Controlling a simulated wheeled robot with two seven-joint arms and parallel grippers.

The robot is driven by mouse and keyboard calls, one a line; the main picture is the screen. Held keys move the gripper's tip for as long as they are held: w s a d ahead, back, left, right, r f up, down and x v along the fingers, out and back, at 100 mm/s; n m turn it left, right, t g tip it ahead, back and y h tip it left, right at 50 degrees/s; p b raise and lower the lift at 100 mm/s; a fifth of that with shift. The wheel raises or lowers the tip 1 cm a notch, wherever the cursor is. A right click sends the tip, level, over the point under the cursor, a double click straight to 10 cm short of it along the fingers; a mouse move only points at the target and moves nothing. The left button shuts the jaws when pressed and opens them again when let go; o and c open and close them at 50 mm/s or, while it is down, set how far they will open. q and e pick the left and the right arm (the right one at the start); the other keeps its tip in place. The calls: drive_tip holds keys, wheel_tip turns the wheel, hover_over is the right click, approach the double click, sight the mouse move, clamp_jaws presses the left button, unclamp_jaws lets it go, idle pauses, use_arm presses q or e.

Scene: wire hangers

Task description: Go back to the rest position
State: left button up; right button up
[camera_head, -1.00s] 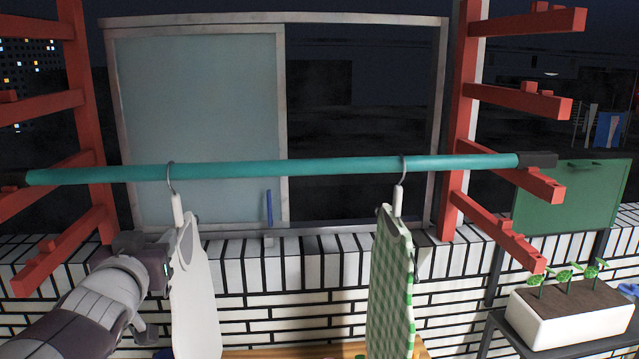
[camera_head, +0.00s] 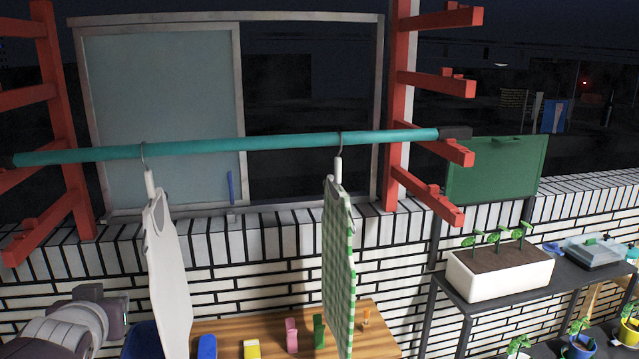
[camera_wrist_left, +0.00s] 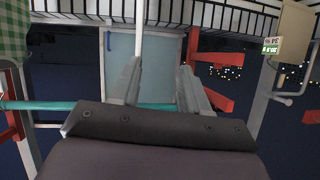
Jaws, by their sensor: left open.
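My left gripper (camera_wrist_left: 160,88) is open and empty in the left wrist view, with its two fingers spread apart. In the head view my left gripper (camera_head: 108,298) is at the lower left, left of the white garment and below the rod. A white garment (camera_head: 168,265) hangs on a hanger from the teal rod (camera_head: 250,144). A green checked garment (camera_head: 338,265) hangs from the rod further right. It also shows at the upper left of the left wrist view (camera_wrist_left: 12,32). My right gripper is not in view.
Red rack posts (camera_head: 400,105) carry the rod at both sides. A wooden table (camera_head: 270,333) with small coloured items stands below the garments, next to a blue container (camera_head: 140,341). A white planter (camera_head: 500,271) stands on a dark shelf at right. A white brick wall is behind.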

use_arm(q)
drive_tip(key=s+d+f+m+g+h, duration=0.1)
drive_tip(key=s+d+f+g, duration=0.4)
drive_tip(key=f, duration=0.7)
drive_tip(key=s+d+f+m+g+h, duration=0.2)
drive_tip(key=s+d+f+g, duration=0.4)
drive_tip(key=s+d+f, duration=0.4)
drive_tip(key=shift+d+f+h, duration=0.45)
drive_tip(key=shift+f+h, duration=0.35)
drive_tip(key=shift+f, duration=0.05)
drive_tip(key=shift+w, duration=0.15)
